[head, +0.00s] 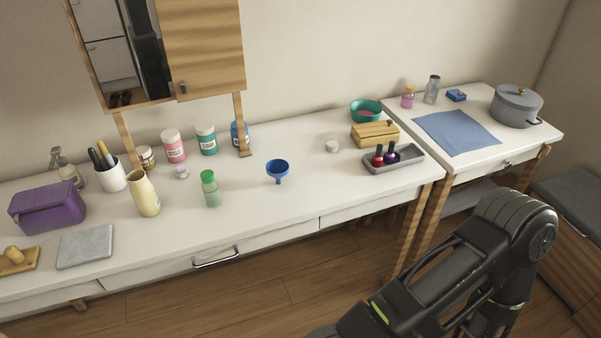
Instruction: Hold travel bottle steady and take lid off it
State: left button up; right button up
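The travel bottle (212,197) appears to be the small, clear greenish bottle standing upright on the white counter, left of the blue funnel. Its green lid (208,177) is seated on top. Nothing touches the bottle. My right arm comes in at the lower right, over the floor in front of the counters, and its gripper is out of the picture. My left arm and gripper are not in view.
Several jars stand behind. A grey tray (407,165) holds two small nail-polish bottles. The counter in front of the bottle is clear.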

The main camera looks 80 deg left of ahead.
aim_at(212, 190)
jog(key=u, duration=3.3)
